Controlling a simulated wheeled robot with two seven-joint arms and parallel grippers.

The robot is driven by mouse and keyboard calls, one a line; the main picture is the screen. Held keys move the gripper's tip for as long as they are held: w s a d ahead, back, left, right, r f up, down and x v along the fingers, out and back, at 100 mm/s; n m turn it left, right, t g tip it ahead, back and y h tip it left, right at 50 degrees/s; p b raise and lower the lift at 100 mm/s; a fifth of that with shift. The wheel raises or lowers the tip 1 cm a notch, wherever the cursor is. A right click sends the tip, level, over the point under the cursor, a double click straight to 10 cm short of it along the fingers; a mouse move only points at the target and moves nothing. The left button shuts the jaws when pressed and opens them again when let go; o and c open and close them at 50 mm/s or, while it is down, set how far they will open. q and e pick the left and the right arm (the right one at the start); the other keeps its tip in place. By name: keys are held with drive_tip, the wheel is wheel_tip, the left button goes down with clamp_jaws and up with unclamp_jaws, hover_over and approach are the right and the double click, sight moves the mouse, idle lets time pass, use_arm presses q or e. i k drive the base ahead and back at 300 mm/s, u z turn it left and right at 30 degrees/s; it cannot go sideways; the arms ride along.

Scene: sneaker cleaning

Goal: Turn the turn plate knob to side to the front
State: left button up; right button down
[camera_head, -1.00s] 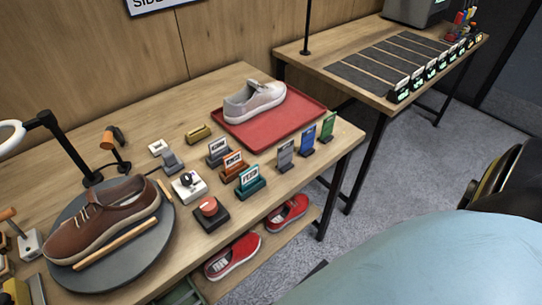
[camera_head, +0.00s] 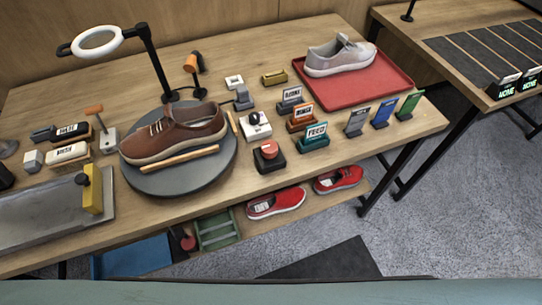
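A round grey turn plate (camera_head: 205,178) lies on the wooden workbench left of centre. A brown sneaker (camera_head: 172,132) rests on it, with a thin wooden bar (camera_head: 180,158) along the sneaker's near side. A small white block with a dark knob (camera_head: 255,122) stands just right of the plate; it looks like the turn plate knob. Its markings are too small to read. A black block with a red button (camera_head: 269,152) sits in front of it. Neither of my grippers is in view.
A ring lamp (camera_head: 97,41) on a black arm rises behind the plate. Sign blocks, including a teal FEED one (camera_head: 314,141), stand to the right. A red tray (camera_head: 390,86) holds a grey sneaker (camera_head: 340,55). A metal tray (camera_head: 40,222) lies at left; red shoes (camera_head: 276,203) sit below.

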sight(269, 147)
drive_tip(key=k, duration=1)
drive_tip(key=u, duration=1.1)
drive_tip(key=i, duration=0.9)
drive_tip(key=z, duration=0.55)
